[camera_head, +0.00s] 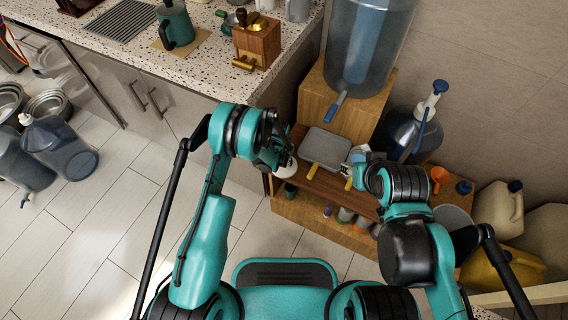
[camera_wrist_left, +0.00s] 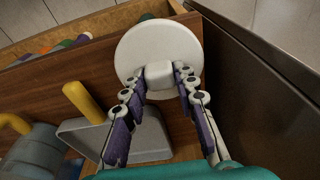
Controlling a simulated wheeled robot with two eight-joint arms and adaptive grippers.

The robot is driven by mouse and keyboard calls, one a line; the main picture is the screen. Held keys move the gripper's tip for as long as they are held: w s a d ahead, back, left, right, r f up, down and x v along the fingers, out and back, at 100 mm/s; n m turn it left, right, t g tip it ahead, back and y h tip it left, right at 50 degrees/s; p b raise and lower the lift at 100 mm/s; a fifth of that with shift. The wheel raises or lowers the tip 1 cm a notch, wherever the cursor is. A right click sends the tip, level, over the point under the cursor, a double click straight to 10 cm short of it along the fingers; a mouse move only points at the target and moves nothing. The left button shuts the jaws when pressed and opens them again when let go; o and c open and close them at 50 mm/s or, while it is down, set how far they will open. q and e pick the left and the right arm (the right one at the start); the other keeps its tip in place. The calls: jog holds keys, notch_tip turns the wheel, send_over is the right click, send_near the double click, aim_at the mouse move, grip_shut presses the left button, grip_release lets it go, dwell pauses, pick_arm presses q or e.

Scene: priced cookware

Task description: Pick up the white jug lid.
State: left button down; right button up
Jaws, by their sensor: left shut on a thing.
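The white jug lid (camera_wrist_left: 133,48) is a round white disc with a blocky knob, at the top middle of the left wrist view. My left gripper (camera_wrist_left: 162,84) is shut on the knob, one finger on each side. In the head view the lid (camera_head: 288,169) shows partly at the left end of the wooden shelf, below my left gripper (camera_head: 279,157), which hides part of it. Whether the lid still touches the shelf I cannot tell. My right gripper (camera_head: 353,162) is by a yellow handle on the shelf; its fingers are too small to read.
A grey pan (camera_head: 326,146) with a yellow handle lies beside the lid on the wooden shelf (camera_head: 322,187). A large water bottle (camera_head: 367,45) and a pump bottle (camera_head: 400,133) stand behind. The speckled counter (camera_head: 200,75) rises close on the left.

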pick_arm(q)
jog(key=shift+r, duration=0.1)
notch_tip(320, 180, up, 5)
jog(key=p, duration=0.2)
jog(key=shift+d+f+p, duration=0.1)
jog(key=shift+f+p, duration=0.1)
jog(key=shift+p, duration=0.15)
jog(key=s+d+r+p, duration=0.4)
jog(key=s+d+r, duration=0.2)
jog(key=d, duration=0.4)
jog(key=s+a+r+n, duration=0.2)
jog(key=s+a+r, duration=0.1)
jog(key=a+r, duration=0.6)
jog(key=s+a+r+n, duration=0.3)
jog(key=a+r, duration=0.6)
jog(key=a, duration=0.9)
jog(key=shift+s+a+r+n+y+b, duration=0.2)
jog(key=shift+s+r+n+y+b, duration=0.1)
jog(key=shift+s+y, duration=0.1)
